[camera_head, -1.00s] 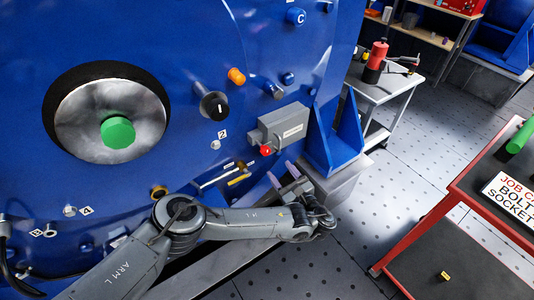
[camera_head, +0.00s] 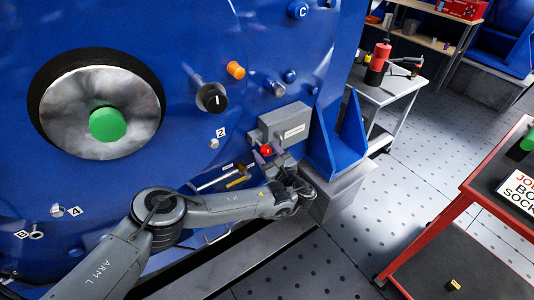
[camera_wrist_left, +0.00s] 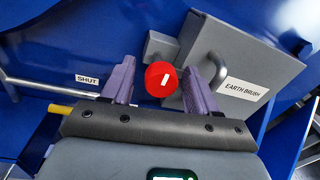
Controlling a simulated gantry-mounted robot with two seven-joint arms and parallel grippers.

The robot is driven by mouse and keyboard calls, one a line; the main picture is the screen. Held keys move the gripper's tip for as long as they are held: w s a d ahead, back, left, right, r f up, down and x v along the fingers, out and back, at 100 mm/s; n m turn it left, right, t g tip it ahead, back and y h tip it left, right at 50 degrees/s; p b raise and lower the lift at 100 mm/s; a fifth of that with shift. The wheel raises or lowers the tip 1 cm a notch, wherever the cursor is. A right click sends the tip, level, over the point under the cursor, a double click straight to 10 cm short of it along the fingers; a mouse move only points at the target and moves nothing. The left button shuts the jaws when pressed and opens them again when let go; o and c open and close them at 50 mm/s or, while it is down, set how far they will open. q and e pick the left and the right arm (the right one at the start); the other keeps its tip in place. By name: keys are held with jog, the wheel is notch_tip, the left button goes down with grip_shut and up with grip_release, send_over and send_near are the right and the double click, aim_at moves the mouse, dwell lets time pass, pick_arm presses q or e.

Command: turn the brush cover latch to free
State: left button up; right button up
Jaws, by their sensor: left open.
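The brush cover (camera_head: 285,122) is a grey box on the blue housing; its label reads EARTH BRUSH in the left wrist view (camera_wrist_left: 240,90). The latch is a round red knob (camera_head: 266,150) at its lower left. In the left wrist view the knob (camera_wrist_left: 158,73) shows a short, slightly tilted white mark. A SHUT label (camera_wrist_left: 87,79) sits to its left. My left gripper (camera_wrist_left: 160,84) is open, with one purple finger on each side of the knob. A gap shows on the left; contact on the right is unclear. My right gripper is out of view.
A rod with a yellow end (camera_head: 238,182) lies just left below the knob. A blue bracket (camera_head: 338,140) stands right of the cover. A black knob (camera_head: 211,98) and orange knob (camera_head: 236,70) are up left. A red-framed cart (camera_head: 440,222) stands right.

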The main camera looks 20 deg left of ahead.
pick_arm(q)
jog(key=c, duration=1)
jog(key=n+p, duration=0.2)
jog(key=n, duration=0.1)
jog(key=shift+d+r, duration=0.1)
jog(key=shift+r, duration=0.05)
jog(key=n+p, duration=0.2)
jog(key=n, duration=0.3)
jog(key=shift+y, duration=0.3)
jog(key=n+p, duration=0.1)
jog(key=n, duration=0.5)
jog(key=shift+y, duration=0.4)
jog(key=shift+n+g, duration=0.3)
jog(key=shift+n, duration=2.2)
